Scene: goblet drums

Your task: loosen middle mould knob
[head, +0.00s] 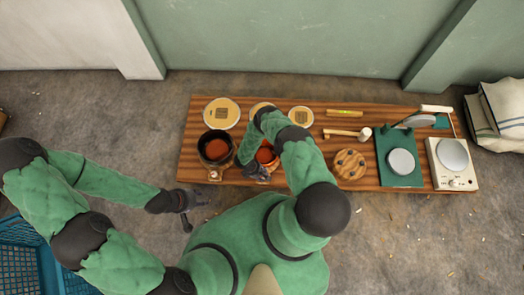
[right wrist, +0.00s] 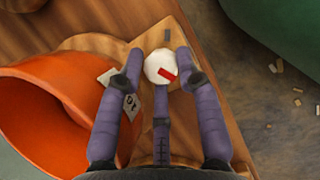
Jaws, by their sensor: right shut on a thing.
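The middle mould knob (right wrist: 158,66) is round and white with a red mark in the right wrist view, on a wooden base beside an orange flared vessel (right wrist: 50,105). My right gripper (right wrist: 161,72) is shut on the knob, its fingers on either side. In the head view the middle orange vessel (head: 265,155) is partly covered by my right arm, and my right gripper (head: 257,171) is at the table's front edge. My left gripper (head: 192,208) hangs off the table at the front left, with its fingers apart and empty.
Round pale discs (head: 221,113) lie behind. A mallet (head: 345,133), round wooden board (head: 348,165), green stand (head: 401,163) and white scale-like device (head: 453,165) are right. A blue crate (head: 20,255) is lower left.

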